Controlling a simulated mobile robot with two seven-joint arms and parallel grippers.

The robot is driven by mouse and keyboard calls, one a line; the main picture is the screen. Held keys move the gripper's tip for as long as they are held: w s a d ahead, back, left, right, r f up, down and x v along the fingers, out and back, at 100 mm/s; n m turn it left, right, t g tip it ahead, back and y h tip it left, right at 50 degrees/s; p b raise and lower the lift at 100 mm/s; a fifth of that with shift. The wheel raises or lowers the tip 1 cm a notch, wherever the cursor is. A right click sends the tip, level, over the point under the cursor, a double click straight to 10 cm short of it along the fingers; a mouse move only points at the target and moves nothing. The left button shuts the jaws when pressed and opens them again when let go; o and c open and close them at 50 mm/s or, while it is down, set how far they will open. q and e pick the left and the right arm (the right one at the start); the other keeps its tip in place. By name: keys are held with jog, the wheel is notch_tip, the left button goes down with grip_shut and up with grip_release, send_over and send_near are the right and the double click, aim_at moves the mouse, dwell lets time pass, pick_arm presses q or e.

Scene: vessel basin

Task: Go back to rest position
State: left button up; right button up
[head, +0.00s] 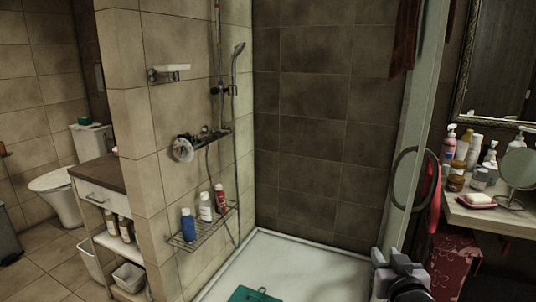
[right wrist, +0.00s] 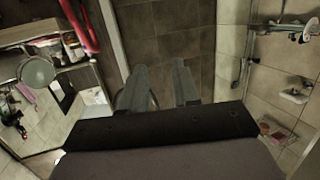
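My right gripper (head: 396,268) shows at the lower right of the head view, raised in front of the right edge of the shower. In the right wrist view, the right gripper's two grey fingers (right wrist: 160,75) stand apart with nothing between them. The brown tiled wall shows through the gap. My left gripper is not in either view.
A vanity counter (head: 500,222) with bottles and a mirror stands at right, close to my right arm. The white shower tray (head: 300,265) has a teal item (head: 254,294) at its front. A wire shelf (head: 203,228) with bottles and a drawer unit (head: 98,195) are left.

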jog(key=s+a+f+n+g+y, duration=0.1)
jog(key=s+a+f+g+y, duration=0.1)
jog(key=s+f, duration=0.9)
jog(key=s+a+f+n+g+y, duration=0.2)
jog(key=s+a+f+g, duration=0.1)
jog(key=s+f, duration=0.9)
jog(key=s+a+p, duration=0.1)
jog(key=s, duration=0.3)
jog(key=shift+s+n, duration=0.3)
